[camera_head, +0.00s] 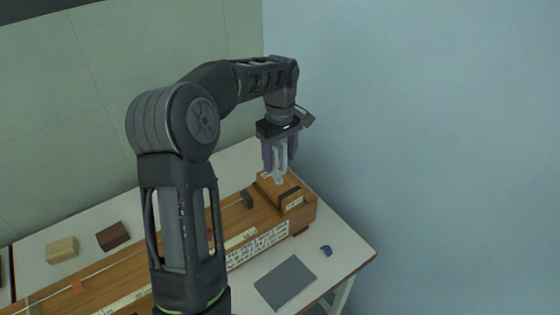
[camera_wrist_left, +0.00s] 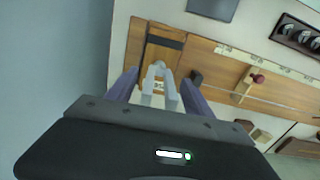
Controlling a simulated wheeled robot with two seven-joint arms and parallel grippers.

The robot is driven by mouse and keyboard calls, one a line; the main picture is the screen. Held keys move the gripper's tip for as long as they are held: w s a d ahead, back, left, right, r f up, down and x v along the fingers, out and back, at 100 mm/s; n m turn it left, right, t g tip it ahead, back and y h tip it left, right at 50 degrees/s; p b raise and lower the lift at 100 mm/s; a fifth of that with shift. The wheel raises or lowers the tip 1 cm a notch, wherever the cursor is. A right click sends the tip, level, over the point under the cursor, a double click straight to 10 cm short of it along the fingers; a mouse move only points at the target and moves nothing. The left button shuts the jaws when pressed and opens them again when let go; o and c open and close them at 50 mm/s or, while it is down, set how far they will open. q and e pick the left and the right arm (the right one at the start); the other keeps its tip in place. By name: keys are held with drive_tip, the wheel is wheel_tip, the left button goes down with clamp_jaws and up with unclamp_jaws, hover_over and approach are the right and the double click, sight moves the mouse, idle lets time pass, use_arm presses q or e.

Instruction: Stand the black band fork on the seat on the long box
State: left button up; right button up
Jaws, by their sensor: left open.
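A light grey two-pronged fork (camera_head: 280,172) stands prongs up at the wooden seat block (camera_head: 268,185) on the far right end of the long box (camera_head: 308,211). No black band on the fork can be made out; a black strip crosses the block beside it. In the left wrist view the fork (camera_wrist_left: 158,72) lies between my fingers, its foot at the block. My left gripper (camera_head: 280,156) points down, open, with its purple fingers on either side of the fork. Whether a finger touches it I cannot tell. My right gripper is not in view.
A dark knob (camera_head: 247,199) stands on the long box near the seat block. A light wooden block (camera_head: 62,250) and a dark brown block (camera_head: 113,236) lie behind the box. A grey plate (camera_head: 286,282) and a small blue piece (camera_head: 326,250) lie in front, with free table around them.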

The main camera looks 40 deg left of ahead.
sight(280, 173)
use_arm(q)
wheel_tip(280, 173, up, 11)
drive_tip(key=p, duration=0.3)
drive_tip(key=shift+f, duration=0.2)
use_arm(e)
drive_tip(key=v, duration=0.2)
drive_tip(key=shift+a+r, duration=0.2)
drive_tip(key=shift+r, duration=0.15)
use_arm(q)
drive_tip(key=shift+d+f, duration=0.1)
drive_tip(key=shift+f, duration=0.05)
